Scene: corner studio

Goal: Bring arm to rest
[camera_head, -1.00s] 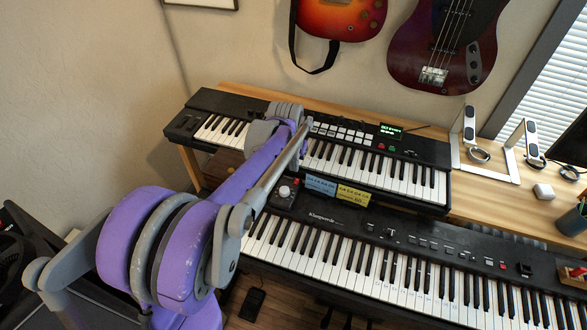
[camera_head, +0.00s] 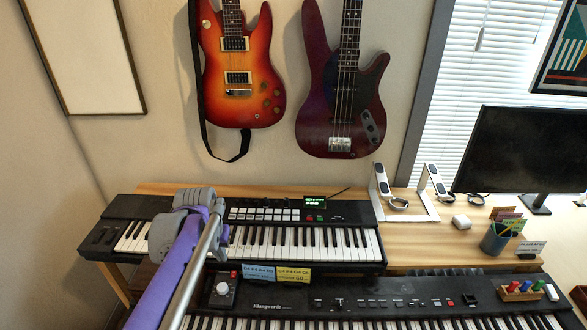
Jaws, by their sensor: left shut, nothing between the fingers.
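My left arm comes up from the bottom left as a purple link with a silver rod beside it. My left gripper (camera_head: 192,212), at the grey far end of the arm, shows in front of the left part of the upper keyboard (camera_head: 345,213). It is shut and holds nothing. The fingertips are hard to make out, and I cannot tell from this view how far the arm end is above the keys. My right gripper is out of view.
A lower keyboard (camera_head: 400,304) stands in front of the wooden desk (camera_head: 425,250). Two guitars (camera_head: 240,70) hang on the wall behind. To the right are a white stand (camera_head: 410,213), a pen cup (camera_head: 495,240) and a monitor (camera_head: 520,150).

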